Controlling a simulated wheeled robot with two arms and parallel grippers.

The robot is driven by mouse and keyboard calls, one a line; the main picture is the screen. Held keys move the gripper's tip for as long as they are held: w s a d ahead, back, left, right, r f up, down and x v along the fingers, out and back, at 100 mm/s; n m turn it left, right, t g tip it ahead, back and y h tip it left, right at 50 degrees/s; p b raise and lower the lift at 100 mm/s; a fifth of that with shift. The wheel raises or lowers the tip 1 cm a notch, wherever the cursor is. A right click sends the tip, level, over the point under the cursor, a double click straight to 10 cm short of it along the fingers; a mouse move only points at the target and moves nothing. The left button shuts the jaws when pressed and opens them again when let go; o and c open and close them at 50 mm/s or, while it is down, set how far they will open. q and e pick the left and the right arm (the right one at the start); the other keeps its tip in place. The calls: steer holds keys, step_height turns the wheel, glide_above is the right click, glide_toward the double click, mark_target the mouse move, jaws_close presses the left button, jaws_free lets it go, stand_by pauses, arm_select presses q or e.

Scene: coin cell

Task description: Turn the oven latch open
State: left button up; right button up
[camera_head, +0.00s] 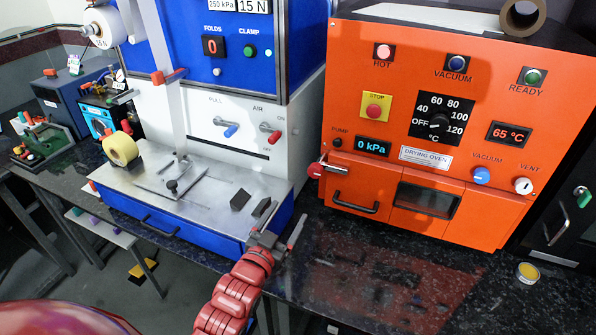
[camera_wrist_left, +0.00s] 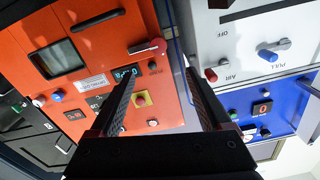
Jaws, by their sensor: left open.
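The orange drying oven (camera_head: 420,130) stands at the right on the dark counter. Its latch (camera_head: 330,167), a metal lever with a red knob, sits at the door's left edge. The door has a handle (camera_head: 355,206) and a dark window (camera_head: 427,201). The latch also shows in the left wrist view (camera_wrist_left: 148,47), beyond the fingertips. My left gripper (camera_head: 284,221) is open and empty, below and left of the latch, apart from it. In the left wrist view its two fingers (camera_wrist_left: 160,72) are spread wide with nothing between them. My right gripper is out of view.
A blue and white press (camera_head: 230,95) stands left of the oven, its metal bed (camera_head: 150,180) near my left gripper. A small yellow-topped tin (camera_head: 528,272) stands at right. Counter before the oven is mostly clear.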

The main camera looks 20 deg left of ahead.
mark_target(314, 173)
arm_select(q)
steer(key=w+p, duration=0.1)
steer(key=w, duration=0.4)
steer(key=w+p, duration=0.1)
steer(key=w, duration=0.5)
steer(key=w+d+p, duration=0.1)
steer(key=w, duration=0.4)
steer(key=shift+w+r, duration=0.1)
steer(key=shift+w, duration=0.05)
steer(key=shift+w+p, duration=0.3)
steer(key=shift+w, duration=0.15)
jaws_close()
